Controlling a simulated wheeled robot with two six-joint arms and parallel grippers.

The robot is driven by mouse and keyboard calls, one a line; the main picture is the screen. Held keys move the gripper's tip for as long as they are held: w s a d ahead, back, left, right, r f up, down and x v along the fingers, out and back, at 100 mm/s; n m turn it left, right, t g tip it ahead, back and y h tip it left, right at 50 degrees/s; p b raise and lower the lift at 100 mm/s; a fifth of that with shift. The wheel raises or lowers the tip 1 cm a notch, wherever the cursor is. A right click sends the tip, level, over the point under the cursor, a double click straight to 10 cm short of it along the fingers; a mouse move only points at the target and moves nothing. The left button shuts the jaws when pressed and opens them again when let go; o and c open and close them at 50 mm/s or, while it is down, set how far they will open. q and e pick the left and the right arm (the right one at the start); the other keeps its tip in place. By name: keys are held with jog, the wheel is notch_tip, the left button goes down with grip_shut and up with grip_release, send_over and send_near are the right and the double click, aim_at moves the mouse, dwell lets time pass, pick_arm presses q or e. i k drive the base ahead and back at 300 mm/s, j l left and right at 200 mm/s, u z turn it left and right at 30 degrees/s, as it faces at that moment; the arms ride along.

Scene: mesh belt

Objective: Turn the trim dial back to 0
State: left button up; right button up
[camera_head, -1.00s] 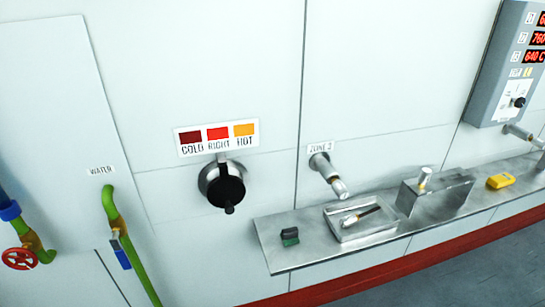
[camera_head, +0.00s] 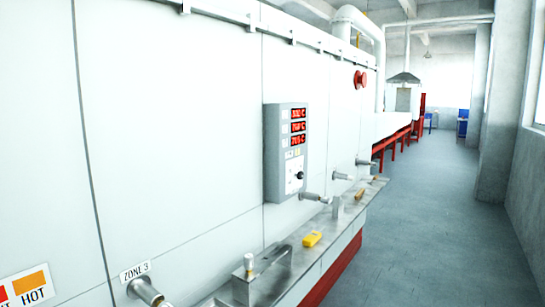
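A grey control box (camera_head: 286,152) is mounted on the white wall panel near the middle of the view. Its upper part has three red digital readouts (camera_head: 298,127). Below them is a white plate with a small dark knob (camera_head: 299,175), which may be the trim dial; its setting is too small to read. Neither of my grippers is in view.
A metal shelf (camera_head: 315,243) runs along the wall below the box, with a yellow device (camera_head: 312,239) and a metal block (camera_head: 262,273) on it. A pipe stub (camera_head: 146,291) sticks out by the ZONE 3 label (camera_head: 135,271). Open grey floor (camera_head: 430,220) lies to the right.

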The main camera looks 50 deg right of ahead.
aim_at(300, 175)
jog(key=z, duration=1.7)
jog(key=i+l, duration=0.3)
jog(key=l, duration=0.15)
jog(key=i+l, duration=0.35)
jog(key=i+l+u, duration=0.1)
jog(key=i+l, duration=0.2)
jog(key=l, duration=0.3)
